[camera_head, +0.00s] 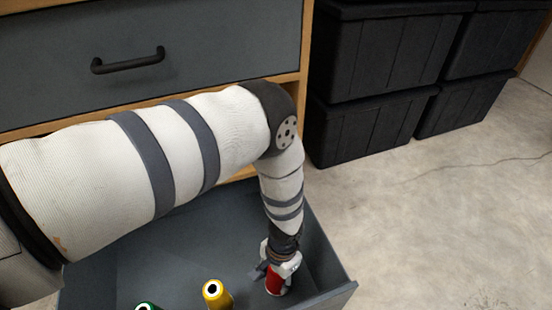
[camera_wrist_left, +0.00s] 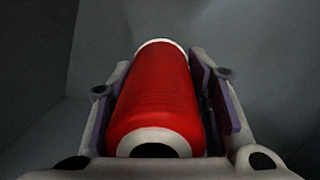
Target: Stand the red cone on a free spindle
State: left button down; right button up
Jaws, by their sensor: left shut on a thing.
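The red cone (camera_head: 274,283) is inside the open grey drawer (camera_head: 345,287), near its right side. My left gripper (camera_head: 276,270) reaches down into the drawer and is shut on the red cone. In the left wrist view the red cone (camera_wrist_left: 156,95) lies between the two finger pads (camera_wrist_left: 165,95), with its white-rimmed hollow end toward the camera. Whether its far end touches the drawer floor cannot be told. No spindle is in view. My right gripper is not in view.
A yellow cone (camera_head: 217,295) and a green cone (camera_head: 146,307) stand in the drawer to the left of the red one. A closed drawer with a black handle (camera_head: 128,61) is above. Black bins (camera_head: 375,55) are stacked at the right; the concrete floor (camera_head: 440,215) in front is clear.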

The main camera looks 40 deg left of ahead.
pick_arm(q)
jog(key=shift+f, duration=0.4)
jog(key=c, duration=0.8)
grip_release()
jog(key=shift+o, duration=0.2)
